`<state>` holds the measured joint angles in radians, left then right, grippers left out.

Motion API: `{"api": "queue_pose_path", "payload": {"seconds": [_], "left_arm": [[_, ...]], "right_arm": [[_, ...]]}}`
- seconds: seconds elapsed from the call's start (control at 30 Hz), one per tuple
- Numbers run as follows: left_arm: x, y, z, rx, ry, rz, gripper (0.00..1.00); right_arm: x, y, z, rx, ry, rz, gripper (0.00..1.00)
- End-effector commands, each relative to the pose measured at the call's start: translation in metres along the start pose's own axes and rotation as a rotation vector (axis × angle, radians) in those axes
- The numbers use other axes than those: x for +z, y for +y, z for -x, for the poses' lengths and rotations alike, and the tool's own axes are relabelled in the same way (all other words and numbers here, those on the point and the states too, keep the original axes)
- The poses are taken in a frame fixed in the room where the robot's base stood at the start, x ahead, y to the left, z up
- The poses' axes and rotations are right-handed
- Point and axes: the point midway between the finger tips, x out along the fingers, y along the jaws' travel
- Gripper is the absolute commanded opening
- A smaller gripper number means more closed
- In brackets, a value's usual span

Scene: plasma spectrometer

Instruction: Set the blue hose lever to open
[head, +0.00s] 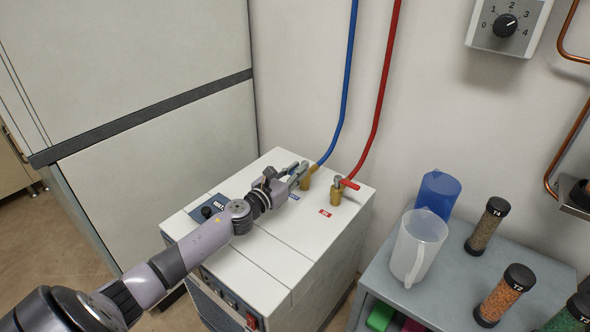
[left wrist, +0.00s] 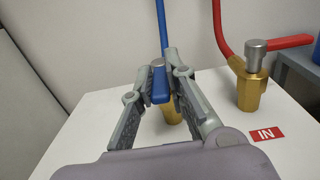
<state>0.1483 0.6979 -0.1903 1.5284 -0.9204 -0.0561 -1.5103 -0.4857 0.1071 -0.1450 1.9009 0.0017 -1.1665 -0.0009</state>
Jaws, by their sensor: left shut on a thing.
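The blue hose (head: 347,85) comes down the wall to a brass valve (head: 307,184) on top of the white cabinet (head: 265,245). My left gripper (head: 298,171) is at this valve. In the left wrist view its fingers (left wrist: 160,80) are shut on the blue lever (left wrist: 159,88), one finger on each side. The lever points toward the wrist camera. The fingers hide parts of the lever and of the brass fitting (left wrist: 172,112) below it. My right gripper is not in view.
The red hose (head: 385,80) ends at a brass valve with a red lever (head: 347,183), close to the right, above a red IN label (left wrist: 266,134). A grey cart (head: 385,279) with a blue jug (head: 438,192), a clear jug (head: 417,247) and sample jars stands at the right.

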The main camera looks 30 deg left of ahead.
Motion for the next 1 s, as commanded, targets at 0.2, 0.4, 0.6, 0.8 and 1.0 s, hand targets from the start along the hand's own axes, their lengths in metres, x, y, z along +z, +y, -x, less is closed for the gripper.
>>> {"api": "queue_pose_path", "payload": {"seconds": [0.2,0.4,0.6,0.8,1.0], "left_arm": [[0.000,0.000,0.000,-0.002,0.000,0.000,0.25],[0.000,0.000,0.000,-0.002,0.000,0.000,0.34],[0.000,0.000,0.000,-0.002,0.000,0.000,0.34],[-0.002,0.000,0.011,-0.002,0.003,0.000,0.34],[-0.002,-0.001,0.042,-0.003,0.004,-0.001,0.34]], "right_arm": [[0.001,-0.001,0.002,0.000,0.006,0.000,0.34],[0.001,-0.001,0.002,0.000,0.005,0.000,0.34],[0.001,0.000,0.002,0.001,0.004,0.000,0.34],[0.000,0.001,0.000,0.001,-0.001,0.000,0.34],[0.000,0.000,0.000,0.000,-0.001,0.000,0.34]]}}
